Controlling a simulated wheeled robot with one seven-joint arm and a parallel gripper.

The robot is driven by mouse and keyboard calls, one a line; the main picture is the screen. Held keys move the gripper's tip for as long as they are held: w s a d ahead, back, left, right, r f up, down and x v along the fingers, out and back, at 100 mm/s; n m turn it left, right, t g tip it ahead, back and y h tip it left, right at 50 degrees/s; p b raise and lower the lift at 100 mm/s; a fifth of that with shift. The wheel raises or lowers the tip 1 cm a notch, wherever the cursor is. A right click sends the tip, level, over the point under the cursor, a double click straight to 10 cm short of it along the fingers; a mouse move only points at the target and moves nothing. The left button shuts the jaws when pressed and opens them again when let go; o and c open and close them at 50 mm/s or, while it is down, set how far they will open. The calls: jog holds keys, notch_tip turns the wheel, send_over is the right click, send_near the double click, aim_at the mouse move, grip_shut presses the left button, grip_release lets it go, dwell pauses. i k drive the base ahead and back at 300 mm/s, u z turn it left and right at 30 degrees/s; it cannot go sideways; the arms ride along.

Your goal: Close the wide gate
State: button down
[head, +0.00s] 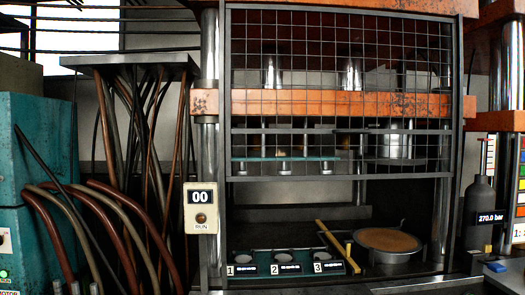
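The wide gate (340,178) is a dark wire-mesh panel in the middle of the head view. It spans the upper and middle part of the front of a press, between two bright vertical columns. Its lower edge stands well above the press bed, so the lower opening is uncovered. Orange-brown press beams and metal cylinders show through the mesh. I cannot make out a handle on it. My gripper is not in view.
In the opening are numbered dark blocks (283,263), a round pan (389,241) and a yellow-handled tool (335,243). A control box (201,208) reading 00 hangs at left. Hoses (100,220) crowd the left; a dark bottle (479,212) stands right.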

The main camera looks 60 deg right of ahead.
aim_at(229, 8)
jog(key=z, duration=2.75)
jog(key=i, duration=1.2)
jog(key=u, duration=1.8)
